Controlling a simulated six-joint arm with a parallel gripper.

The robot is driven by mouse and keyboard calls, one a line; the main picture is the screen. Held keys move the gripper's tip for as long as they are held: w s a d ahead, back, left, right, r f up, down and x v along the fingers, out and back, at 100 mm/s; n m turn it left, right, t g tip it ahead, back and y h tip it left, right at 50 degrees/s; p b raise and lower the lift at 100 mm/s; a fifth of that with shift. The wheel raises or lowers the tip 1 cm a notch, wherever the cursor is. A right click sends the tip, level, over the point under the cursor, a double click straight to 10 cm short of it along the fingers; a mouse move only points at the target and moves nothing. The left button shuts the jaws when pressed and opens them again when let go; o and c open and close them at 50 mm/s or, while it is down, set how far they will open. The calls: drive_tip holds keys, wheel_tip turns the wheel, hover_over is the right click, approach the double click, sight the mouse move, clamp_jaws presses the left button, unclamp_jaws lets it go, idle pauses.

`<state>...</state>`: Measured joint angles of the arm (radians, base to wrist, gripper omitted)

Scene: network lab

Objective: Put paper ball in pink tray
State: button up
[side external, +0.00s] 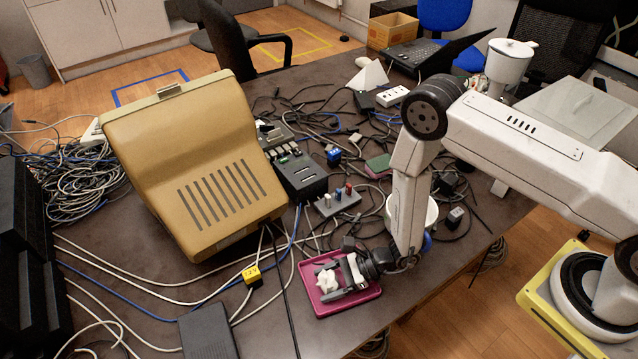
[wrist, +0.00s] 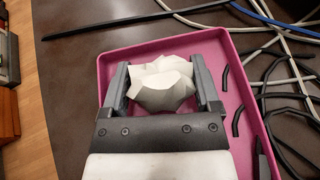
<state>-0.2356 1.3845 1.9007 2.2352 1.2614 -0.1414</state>
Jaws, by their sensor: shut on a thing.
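The paper ball (side external: 328,280) is white and crumpled. My gripper (side external: 336,281) is shut on it and holds it over the pink tray (side external: 371,292). In the wrist view the paper ball (wrist: 162,84) sits between the two dark fingers of my gripper (wrist: 162,82), with a finger against each side. The pink tray (wrist: 222,38) lies below and around it in that view, and its near part is hidden by my gripper. I cannot tell whether the ball touches the tray floor.
Short black cable pieces (wrist: 234,120) lie at the tray's right side. Loose cables (wrist: 285,80) run close beside the tray. A tan monitor-like case (side external: 190,160) stands to the left. A white cup (side external: 412,212) stands behind my gripper. A yellow tag (side external: 251,274) is left of the tray.

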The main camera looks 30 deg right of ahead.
drive_tip(key=shift+f, duration=0.1)
drive_tip(key=o, duration=1.1)
drive_tip(key=shift+v, duration=6)
